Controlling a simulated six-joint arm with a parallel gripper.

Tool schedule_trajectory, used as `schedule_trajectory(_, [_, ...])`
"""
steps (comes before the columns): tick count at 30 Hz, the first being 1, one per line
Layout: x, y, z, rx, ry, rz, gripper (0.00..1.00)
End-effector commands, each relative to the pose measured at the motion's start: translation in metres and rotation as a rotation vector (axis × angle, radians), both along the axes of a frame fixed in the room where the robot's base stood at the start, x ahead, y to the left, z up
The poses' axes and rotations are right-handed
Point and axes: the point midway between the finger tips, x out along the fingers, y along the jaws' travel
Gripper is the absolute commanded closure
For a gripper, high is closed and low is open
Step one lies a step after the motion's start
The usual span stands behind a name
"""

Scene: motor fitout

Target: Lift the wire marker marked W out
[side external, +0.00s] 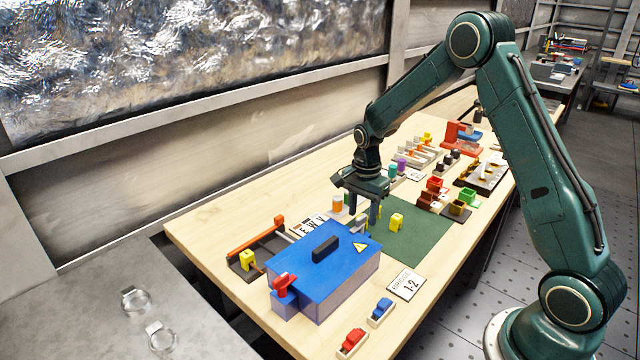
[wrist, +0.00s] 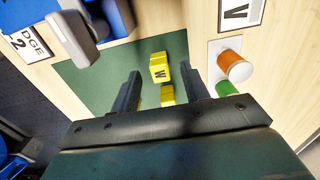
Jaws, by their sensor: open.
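Two yellow wire markers show in the wrist view: one upper block (wrist: 159,66) and one lower block (wrist: 167,95), close together over the green mat. Each carries a dark letter that looks like W or M; I cannot tell which for certain. In the side view one yellow marker (side external: 397,221) stands on the green mat (side external: 420,240), and another is partly hidden by my gripper. A further yellow marker (side external: 247,260) sits in the dark tray at the left. My gripper (side external: 363,210) is open and pointing down, its fingers (wrist: 161,72) either side of the yellow blocks, seemingly empty.
A blue box (side external: 345,285) with a black handle stands in front of my gripper. An orange-topped cylinder (wrist: 234,66) and a green one (wrist: 226,89) stand beside the mat. The mat's right part is clear.

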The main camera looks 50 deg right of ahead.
Motion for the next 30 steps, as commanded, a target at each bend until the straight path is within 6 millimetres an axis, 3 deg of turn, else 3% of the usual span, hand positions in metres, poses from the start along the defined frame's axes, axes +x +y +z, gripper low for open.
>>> schedule_trajectory(17, [0.0000, -0.0001, -0.0047, 0.000, 0.000, 0.000, 0.55])
schedule_trajectory(24, [-0.0001, -0.0001, -0.0046, 0.000, 0.000, 0.000, 0.98])
schedule_trajectory(30, [-0.0001, -0.0001, -0.0046, 0.000, 0.000, 0.000, 1.00])
